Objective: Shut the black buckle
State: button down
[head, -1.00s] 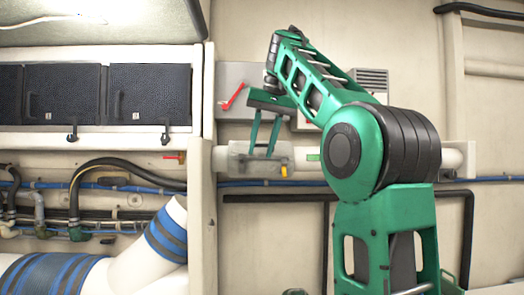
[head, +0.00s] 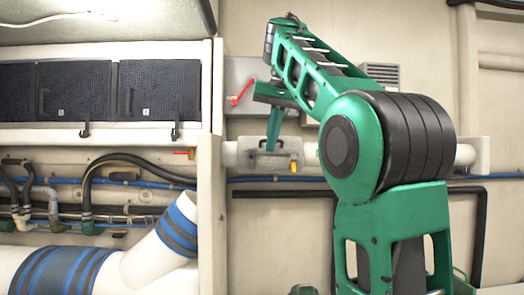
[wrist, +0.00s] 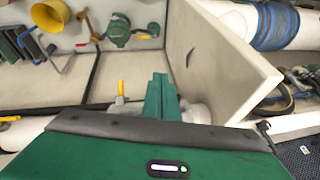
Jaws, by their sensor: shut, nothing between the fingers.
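Two small black catches hang at the lower edge of the dark locker panels, a left one (head: 84,130) and a right one (head: 175,131). They are too small to tell whether either is open, or which one is the black buckle. My gripper (head: 271,148) points down in front of the grey fitting on the pale pipe, well right of both catches. In the wrist view its green fingers (wrist: 160,95) are together and empty. Neither catch can be made out clearly in the wrist view.
The grey pipe fitting (head: 250,157) has a yellow lever (head: 293,167) below it. A red lever (head: 242,92) is on the wall plate above. A white upright partition (head: 211,200) stands between my gripper and the lockers. Hoses run below the lockers.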

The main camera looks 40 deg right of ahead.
jog(key=s+a+r+m+t+h, duration=0.2)
jog(key=a+r+m+h, duration=0.25)
jog(key=m, duration=0.35)
jog(key=w+d+f, duration=0.4)
jog(key=w+f, duration=0.3)
jog(key=w, duration=0.2)
jog(key=shift+w+f, duration=0.2)
jog(key=shift+f, duration=0.05)
dwell(0.5)
jog(key=shift+w+y, duration=0.1)
jog(key=shift+y, duration=0.15)
